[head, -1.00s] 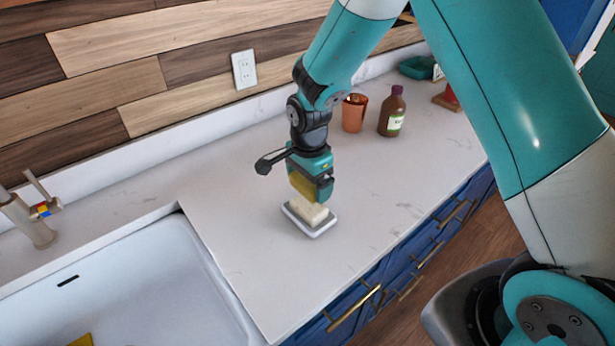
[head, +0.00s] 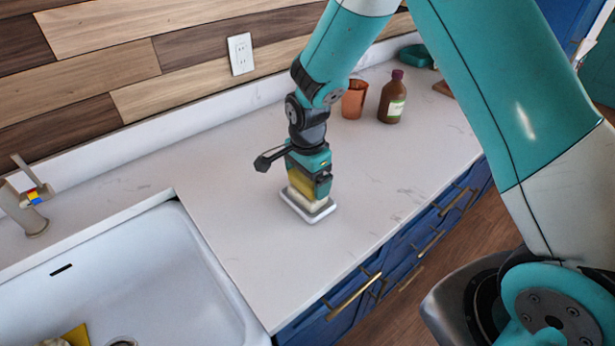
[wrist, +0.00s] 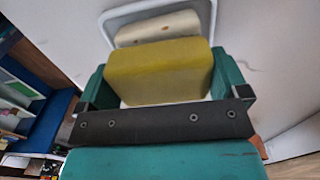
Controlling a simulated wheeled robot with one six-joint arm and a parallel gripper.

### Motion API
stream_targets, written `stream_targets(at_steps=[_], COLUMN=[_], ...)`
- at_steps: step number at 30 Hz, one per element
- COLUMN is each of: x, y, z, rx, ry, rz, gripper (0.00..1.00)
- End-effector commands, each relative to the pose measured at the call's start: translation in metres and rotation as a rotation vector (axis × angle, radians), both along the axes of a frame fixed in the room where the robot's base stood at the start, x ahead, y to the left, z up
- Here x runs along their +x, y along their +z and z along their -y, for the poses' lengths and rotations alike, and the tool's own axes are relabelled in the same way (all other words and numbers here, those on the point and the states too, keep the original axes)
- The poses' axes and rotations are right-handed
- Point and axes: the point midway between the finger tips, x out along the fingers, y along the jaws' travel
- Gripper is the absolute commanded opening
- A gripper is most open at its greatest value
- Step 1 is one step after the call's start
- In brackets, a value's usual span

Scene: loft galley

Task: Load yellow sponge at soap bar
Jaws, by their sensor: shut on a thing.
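A yellow sponge (wrist: 158,70) is between the two teal fingers of my gripper (wrist: 160,85), which is shut on it. In the head view my gripper (head: 308,183) points down at the soap dish, and the yellow sponge (head: 300,184) shows at its left side. A cream soap bar (wrist: 157,28) lies in a white soap dish (head: 328,211) on the counter. The sponge is right at the soap bar (head: 312,204), over or against it; I cannot tell whether they touch. The gripper hides part of both.
A white sink (head: 150,270) is at the left, with a yellow object (head: 76,337) in it and a faucet (head: 25,210) behind. A copper cup (head: 355,99) and a brown bottle (head: 392,98) stand behind the gripper. Counter (head: 400,180) to the right is clear.

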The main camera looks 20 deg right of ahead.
Motion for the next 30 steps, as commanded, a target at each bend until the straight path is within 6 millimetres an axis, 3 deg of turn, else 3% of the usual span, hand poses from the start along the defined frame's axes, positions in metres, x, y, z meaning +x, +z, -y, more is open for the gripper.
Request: stream_targets(at_steps=[30], x=[0.0], y=[-0.01], z=[0.0], rx=[0.0], ry=[0.0], rz=[0.0], gripper=[0.74])
